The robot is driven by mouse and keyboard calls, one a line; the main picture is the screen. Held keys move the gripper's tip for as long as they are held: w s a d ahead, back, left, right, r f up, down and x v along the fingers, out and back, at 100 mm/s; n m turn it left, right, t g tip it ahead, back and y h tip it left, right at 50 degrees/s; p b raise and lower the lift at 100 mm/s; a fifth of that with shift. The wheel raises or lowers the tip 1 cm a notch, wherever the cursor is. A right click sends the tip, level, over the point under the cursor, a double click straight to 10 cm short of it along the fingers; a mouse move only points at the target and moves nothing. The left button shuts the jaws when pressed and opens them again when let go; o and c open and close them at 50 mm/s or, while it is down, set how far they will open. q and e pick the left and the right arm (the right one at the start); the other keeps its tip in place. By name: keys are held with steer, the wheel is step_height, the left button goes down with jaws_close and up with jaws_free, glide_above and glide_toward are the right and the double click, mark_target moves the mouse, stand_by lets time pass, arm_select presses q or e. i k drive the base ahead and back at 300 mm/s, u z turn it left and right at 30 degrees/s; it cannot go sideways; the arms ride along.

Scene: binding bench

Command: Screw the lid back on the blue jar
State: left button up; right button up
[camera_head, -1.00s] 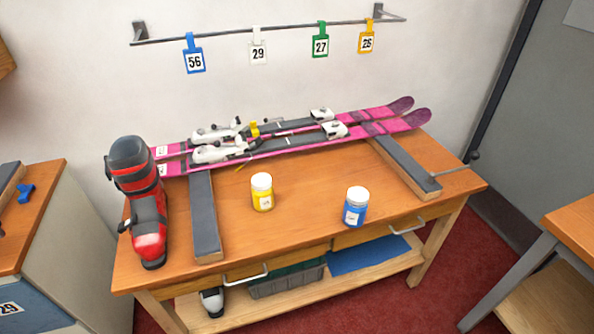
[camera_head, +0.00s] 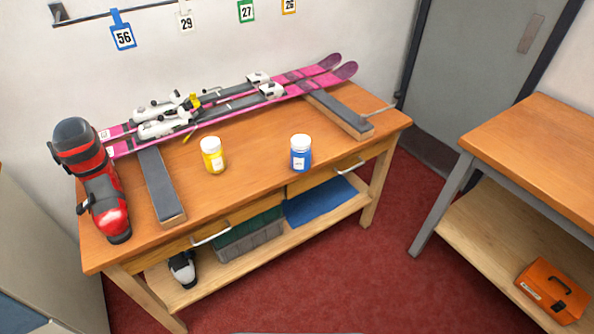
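The blue jar (camera_head: 301,160) stands upright near the front edge of the wooden bench (camera_head: 250,178), right of its middle. A white cap-like top (camera_head: 301,140) shows on it; I cannot tell whether it is a lid screwed down or only resting. A yellow jar (camera_head: 213,161) with a similar white top stands upright to its left. No separate loose lid shows on the bench. Neither of my grippers is in view.
Pink skis (camera_head: 320,80) lie along the back of the bench on two dark-topped supports. A red and black ski boot (camera_head: 101,185) stands at the left end. Red floor is clear before the bench. A second table (camera_head: 540,150) stands at right, with an orange box (camera_head: 553,291) below.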

mark_target(299, 161)
steer(key=k, duration=0.15)
steer(key=z, duration=1.5)
steer(key=i, duration=0.85)
steer(key=u, duration=2)
